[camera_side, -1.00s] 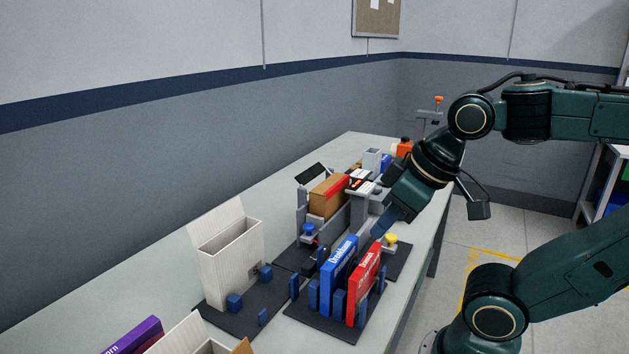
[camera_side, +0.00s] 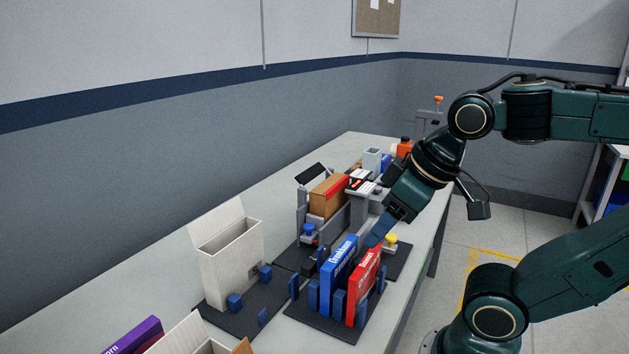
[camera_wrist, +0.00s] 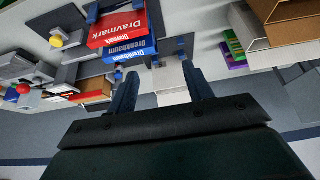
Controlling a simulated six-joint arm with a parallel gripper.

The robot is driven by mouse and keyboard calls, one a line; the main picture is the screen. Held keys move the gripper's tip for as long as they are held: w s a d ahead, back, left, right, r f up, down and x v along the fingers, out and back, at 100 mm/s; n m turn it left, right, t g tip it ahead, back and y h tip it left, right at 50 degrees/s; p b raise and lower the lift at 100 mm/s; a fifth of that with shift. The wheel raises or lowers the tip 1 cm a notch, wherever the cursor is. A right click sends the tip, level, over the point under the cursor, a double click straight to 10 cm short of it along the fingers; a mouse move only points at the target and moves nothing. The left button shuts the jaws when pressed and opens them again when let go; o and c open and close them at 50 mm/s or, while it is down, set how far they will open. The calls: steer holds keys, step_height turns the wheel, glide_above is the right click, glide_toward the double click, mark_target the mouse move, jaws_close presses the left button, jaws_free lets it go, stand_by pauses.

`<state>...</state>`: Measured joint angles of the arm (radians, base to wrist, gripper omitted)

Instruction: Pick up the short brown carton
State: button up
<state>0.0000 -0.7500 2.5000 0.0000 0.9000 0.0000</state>
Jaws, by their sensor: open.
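A short brown carton (camera_side: 325,199) with a red band stands in the grey fixture (camera_side: 360,206) on the table. In the wrist view a brown box that looks like it (camera_wrist: 97,86) lies at left. My gripper (camera_side: 376,236) is above and behind the red and blue boxes, to the right of the carton and apart from it. In the wrist view its two fingers (camera_wrist: 160,76) are spread with nothing held between them. The fixture hides the carton's lower part.
A blue box (camera_side: 340,268) and a red box (camera_side: 364,284) stand in a dark rack with blue posts. An open white carton (camera_side: 229,266) stands at left. A purple box (camera_side: 137,334) is at the front edge.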

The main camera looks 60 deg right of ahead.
steer(key=w+d+r+n+g, duration=0.1)
steer(key=w+d+r+n, duration=0.5)
steer(key=w, duration=0.4)
steer(key=n+g, duration=0.5)
steer(key=n, duration=0.7)
glide_above(337, 178)
step_height(337, 178, down, 5)
steer(key=shift+d+r, duration=0.1)
steer(key=shift+r, duration=0.1)
steer(key=shift+f, duration=4.3)
